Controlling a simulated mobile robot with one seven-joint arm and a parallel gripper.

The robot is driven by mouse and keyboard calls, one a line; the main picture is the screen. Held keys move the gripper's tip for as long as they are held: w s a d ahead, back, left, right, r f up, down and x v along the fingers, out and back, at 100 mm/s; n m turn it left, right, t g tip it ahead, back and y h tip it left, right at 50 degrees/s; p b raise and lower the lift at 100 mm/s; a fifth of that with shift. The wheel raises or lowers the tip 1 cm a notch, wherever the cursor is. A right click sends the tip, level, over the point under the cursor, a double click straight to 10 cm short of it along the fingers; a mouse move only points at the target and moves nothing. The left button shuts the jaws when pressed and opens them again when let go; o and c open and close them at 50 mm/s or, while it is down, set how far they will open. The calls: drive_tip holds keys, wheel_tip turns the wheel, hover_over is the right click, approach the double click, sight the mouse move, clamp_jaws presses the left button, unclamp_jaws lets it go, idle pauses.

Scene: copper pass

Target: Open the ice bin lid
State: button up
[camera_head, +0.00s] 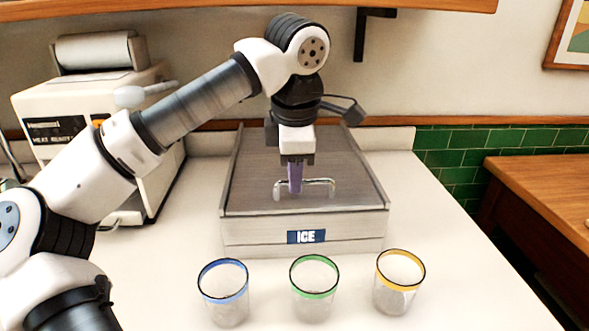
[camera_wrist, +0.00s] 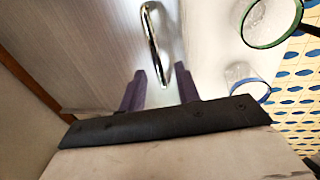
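The ice bin (camera_head: 350,231) is a grey metal box with a blue "ICE" label on its front, standing on the white counter. Its lid (camera_head: 250,185) is shut and also fills the upper left of the wrist view (camera_wrist: 85,40). A shiny metal bar handle (camera_head: 322,181) stands on the lid near its front edge; it also shows in the wrist view (camera_wrist: 151,35). My gripper (camera_head: 295,190) points down over the handle. Its two purple fingers (camera_wrist: 160,70) are apart, with the handle's near end lying between them in the wrist view. I cannot tell whether they touch it.
Glasses with blue (camera_head: 224,295), green (camera_head: 314,290) and yellow (camera_head: 398,283) rims stand in front of the bin. A white machine (camera_head: 60,110) is at the left. A wooden shelf (camera_head: 200,8) runs above. Counter right of the bin is clear.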

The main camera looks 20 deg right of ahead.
drive_tip(key=shift+f, duration=0.2)
drive_tip(key=shift+c, duration=0.3)
clamp_jaws()
drive_tip(key=shift+w, duration=0.15)
drive_tip(key=shift+w+d+r, duration=0.15)
drive_tip(key=shift+w, duration=0.15)
drive_tip(key=w+d+p, duration=0.1)
drive_tip(key=w+p, duration=0.1)
drive_tip(key=w, duration=0.2)
drive_tip(key=w+d+p, duration=0.1)
drive_tip(key=w+p, duration=0.2)
drive_tip(key=w, duration=0.2)
drive_tip(key=w+d+p, duration=0.2)
drive_tip(key=w+p, duration=0.1)
drive_tip(key=w, duration=0.1)
drive_tip(key=shift+w, duration=0.55)
drive_tip(key=shift+o, duration=0.3)
unclamp_jaws()
